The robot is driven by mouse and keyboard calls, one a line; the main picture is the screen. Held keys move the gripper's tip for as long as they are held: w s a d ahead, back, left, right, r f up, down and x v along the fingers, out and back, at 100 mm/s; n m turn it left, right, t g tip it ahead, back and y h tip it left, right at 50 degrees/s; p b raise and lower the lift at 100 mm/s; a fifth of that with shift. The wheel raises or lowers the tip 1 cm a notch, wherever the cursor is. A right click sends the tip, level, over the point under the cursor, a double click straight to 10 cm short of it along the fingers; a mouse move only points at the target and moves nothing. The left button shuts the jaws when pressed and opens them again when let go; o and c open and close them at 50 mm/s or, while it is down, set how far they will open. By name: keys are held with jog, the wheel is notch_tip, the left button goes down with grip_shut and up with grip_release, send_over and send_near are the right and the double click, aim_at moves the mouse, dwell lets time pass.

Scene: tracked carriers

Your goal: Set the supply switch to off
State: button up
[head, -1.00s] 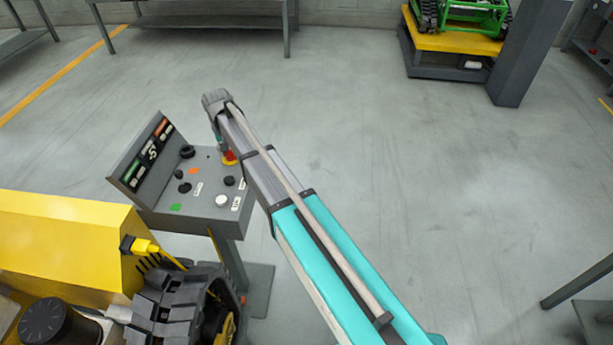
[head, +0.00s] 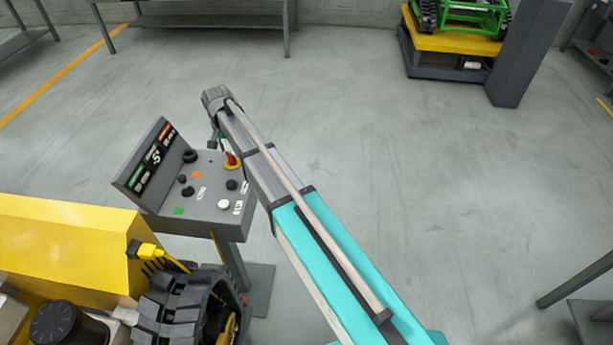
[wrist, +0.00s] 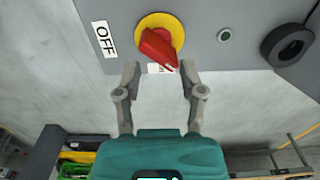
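The supply switch is a red handle (wrist: 160,48) on a yellow disc (wrist: 150,20), at the edge of a grey control panel. Its white-marked tip points down and right in the wrist view, with a partly hidden white label under it. An OFF label (wrist: 104,38) lies left of the disc. The switch also shows in the head view (head: 231,159), beside my arm. My gripper (wrist: 158,70) is open, its two fingers apart just below the handle in the wrist view. The tip is close to the gap; I cannot tell whether they touch. In the head view the gripper is mostly hidden behind my arm.
The panel (head: 205,175) also carries black knobs (head: 190,156), orange, green and white buttons, and an upright display board (head: 150,160). A yellow tracked carrier (head: 65,240) stands in front. A green machine (head: 470,15) is at the back right.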

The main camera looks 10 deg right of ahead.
jog(key=shift+r+p, duration=5)
jog(key=shift+r, duration=0.35)
jog(key=s+d+f+n+b, duration=0.1)
jog(key=s+d+f+b, duration=0.3)
jog(key=s+d, duration=0.6)
jog(key=s+d+f+n+b, duration=0.2)
jog(key=s+d+f+b, duration=0.2)
jog(key=s+d, duration=0.7)
jog(key=shift+s+f+b, duration=0.4)
jog(key=shift+s, duration=0.15)
notch_tip(320, 180, up, 9)
jog(key=n+p, duration=0.6)
jog(key=p, duration=0.3)
send_over(230, 154)
jog(key=shift+f, duration=0.2)
jog(key=shift+f+b, duration=0.25)
jog(key=shift+b, duration=0.2)
notch_tip(230, 154, down, 13)
jog(key=b, duration=1.3)
jog(key=shift+f, duration=0.15)
